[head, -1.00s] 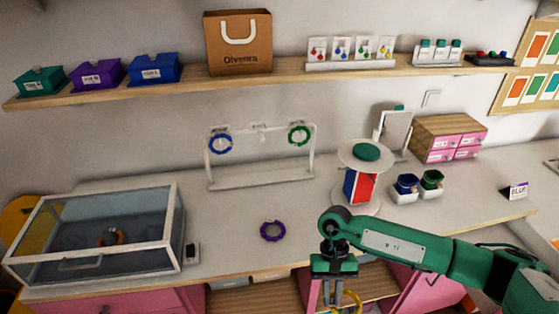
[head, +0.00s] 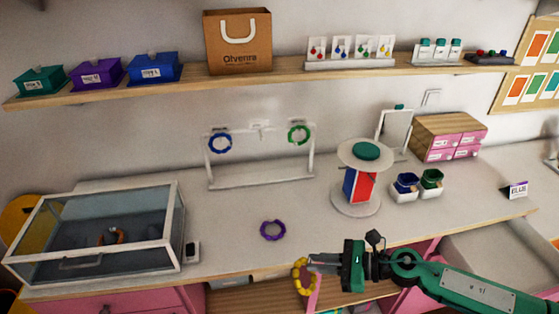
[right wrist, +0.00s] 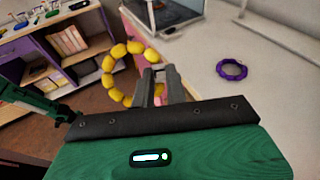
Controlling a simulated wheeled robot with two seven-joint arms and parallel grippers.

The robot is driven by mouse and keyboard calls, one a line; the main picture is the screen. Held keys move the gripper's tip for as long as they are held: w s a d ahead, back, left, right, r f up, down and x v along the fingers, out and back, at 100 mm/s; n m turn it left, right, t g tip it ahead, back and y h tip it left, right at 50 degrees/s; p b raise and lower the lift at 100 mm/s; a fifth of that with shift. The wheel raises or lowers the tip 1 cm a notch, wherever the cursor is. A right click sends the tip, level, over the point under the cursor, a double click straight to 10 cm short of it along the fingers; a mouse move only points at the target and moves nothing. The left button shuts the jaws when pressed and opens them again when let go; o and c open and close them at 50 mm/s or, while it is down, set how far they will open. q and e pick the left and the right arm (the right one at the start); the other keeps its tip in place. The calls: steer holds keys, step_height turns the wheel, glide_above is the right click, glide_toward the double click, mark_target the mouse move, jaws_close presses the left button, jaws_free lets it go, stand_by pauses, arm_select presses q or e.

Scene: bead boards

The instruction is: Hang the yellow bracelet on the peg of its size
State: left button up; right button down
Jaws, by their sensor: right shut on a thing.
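The yellow bracelet (head: 299,278) is held in my right gripper (head: 316,264), in front of the counter's front edge. In the right wrist view the bracelet (right wrist: 108,72) hangs to the left of the shut fingertips (right wrist: 159,80). The white peg rack (head: 262,178) stands at the back of the counter. A blue bracelet (head: 220,143) hangs at its left peg and a green bracelet (head: 299,134) at its right peg. My left gripper is out of view.
A purple bracelet (head: 273,230) lies on the counter (head: 230,220) between my right gripper and the rack. A glass case (head: 95,235) stands at left. A round stand (head: 359,185) and two small pots stand right of the rack. A shelf (head: 290,74) runs above.

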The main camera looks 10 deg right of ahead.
steer(key=r+m+t+h, duration=0.1)
steer(key=m+t, duration=0.1)
steer(key=t, duration=0.1)
steer(key=w+r+m+t+h, duration=0.1)
steer(key=m+t, duration=0.1)
steer(key=a+r+m+t+h, duration=0.1)
steer(key=m+t+h, duration=0.1)
steer(key=t, duration=0.1)
steer(key=shift+w+a+m+t, duration=0.1)
steer(key=shift+w+m+t, duration=0.1)
steer(key=shift+m+t, duration=0.1)
steer(key=shift+w+a+r+m+t+h, duration=0.2)
steer(key=shift+r+m+t+h, duration=0.25)
steer(key=shift+m+t+h, duration=0.6)
steer(key=shift+w+a+r+m+t+h, duration=0.1)
steer(key=shift+w+r+m+t+h, duration=0.3)
steer(key=shift+h, duration=1)
steer(key=shift+w+a+r+m+t+h, duration=0.1)
steer(key=shift+r+m+t+h, duration=0.45)
steer(key=shift+m+t+h, duration=0.55)
steer(key=shift+r+m+h, duration=0.15)
steer(key=shift+m+h, duration=0.1)
steer(key=shift+h, duration=0.5)
